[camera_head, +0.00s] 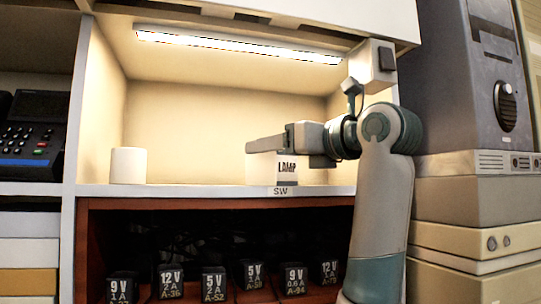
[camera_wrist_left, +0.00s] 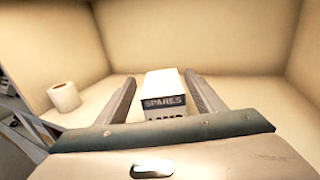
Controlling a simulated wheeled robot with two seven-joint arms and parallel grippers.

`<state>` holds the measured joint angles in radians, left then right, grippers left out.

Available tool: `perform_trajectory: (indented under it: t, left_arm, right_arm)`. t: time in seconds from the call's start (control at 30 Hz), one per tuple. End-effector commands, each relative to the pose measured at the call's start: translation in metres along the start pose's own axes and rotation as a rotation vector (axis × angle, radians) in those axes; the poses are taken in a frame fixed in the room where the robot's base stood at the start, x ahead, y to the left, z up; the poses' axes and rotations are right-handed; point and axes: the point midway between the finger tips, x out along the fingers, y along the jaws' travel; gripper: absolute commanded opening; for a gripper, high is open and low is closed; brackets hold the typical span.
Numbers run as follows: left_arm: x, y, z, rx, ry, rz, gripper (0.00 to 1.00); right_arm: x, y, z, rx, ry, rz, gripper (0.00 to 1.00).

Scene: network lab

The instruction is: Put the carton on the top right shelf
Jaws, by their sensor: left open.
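The white carton (camera_head: 261,172), printed with "LAMP", stands on the lit shelf (camera_head: 215,191) near its front edge. In the left wrist view the carton (camera_wrist_left: 162,82) also shows a dark "SPARES" band. My left gripper (camera_head: 262,146) is at the carton, partly covering it in the head view. In the left wrist view my left gripper (camera_wrist_left: 160,78) is open, with one finger on each side of the carton. Whether the fingers touch it is not clear. My right gripper is not in view.
A white roll (camera_head: 128,165) stands at the shelf's left. A lamp strip (camera_head: 238,45) and a switch box (camera_head: 371,64) are above. Several black power adapters (camera_head: 171,281) sit below. A phone (camera_head: 30,130) is at left and a computer tower (camera_head: 478,80) at right. The shelf's middle is clear.

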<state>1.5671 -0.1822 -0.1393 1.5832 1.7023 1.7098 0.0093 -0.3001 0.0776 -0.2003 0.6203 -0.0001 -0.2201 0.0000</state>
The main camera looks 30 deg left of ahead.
Motion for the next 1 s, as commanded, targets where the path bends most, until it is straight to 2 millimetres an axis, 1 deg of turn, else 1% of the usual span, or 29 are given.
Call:
perform_trajectory:
  t: [0.03,0.2,0.4,0.5,0.6,0.7,1.0]
  left_arm:
    - [-0.008,0.0,-0.004,-0.001,-0.001,-0.003,0.62]
    - [-0.038,0.0,-0.005,-0.001,-0.001,-0.004,0.62]
    - [-0.073,0.0,-0.004,0.0,-0.001,-0.004,0.62]
    - [-0.087,0.0,-0.003,0.001,0.0,-0.003,0.62]
    - [-0.096,0.0,-0.002,0.001,0.0,-0.002,0.62]
    - [-0.101,0.0,-0.001,0.0,0.0,0.0,0.62]
    - [-0.102,0.0,0.0,0.0,0.0,0.0,0.62]
  right_arm:
    - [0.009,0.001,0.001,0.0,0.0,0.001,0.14]
    - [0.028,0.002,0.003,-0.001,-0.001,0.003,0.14]
    - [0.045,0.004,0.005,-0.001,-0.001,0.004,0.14]
    - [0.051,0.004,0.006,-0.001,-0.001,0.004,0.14]
    - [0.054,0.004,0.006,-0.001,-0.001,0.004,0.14]
    - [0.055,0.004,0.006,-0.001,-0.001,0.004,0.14]
    - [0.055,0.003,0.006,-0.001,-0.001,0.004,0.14]
